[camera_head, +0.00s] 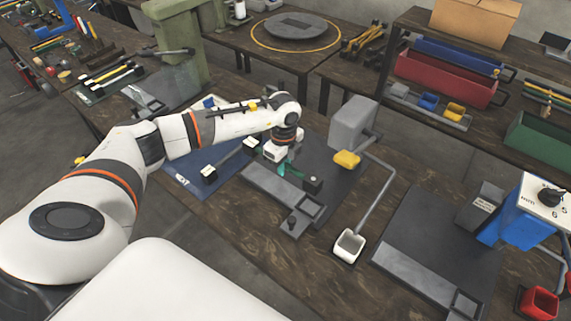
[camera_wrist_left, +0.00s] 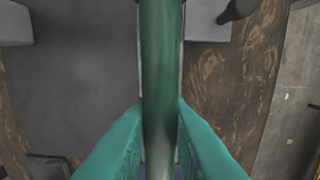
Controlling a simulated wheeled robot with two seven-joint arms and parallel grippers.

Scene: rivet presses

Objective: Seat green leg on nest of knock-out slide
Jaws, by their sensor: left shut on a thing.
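My left gripper (camera_head: 288,168) points down above the grey slide of the near press; its teal fingers also show in the left wrist view (camera_wrist_left: 160,150). They are shut on the green leg (camera_wrist_left: 162,70), which runs lengthwise between them from the top of that view. In the head view the leg is hard to tell from the teal fingers. The leg appears above the base, apart from the nest. My right gripper is not in view.
A grey press block with a yellow-handled part (camera_head: 347,158) stands right of the gripper. A blue mat (camera_head: 195,180) holds a black-ended bar. A second slide (camera_head: 425,275) and blue press (camera_head: 510,215) stand right.

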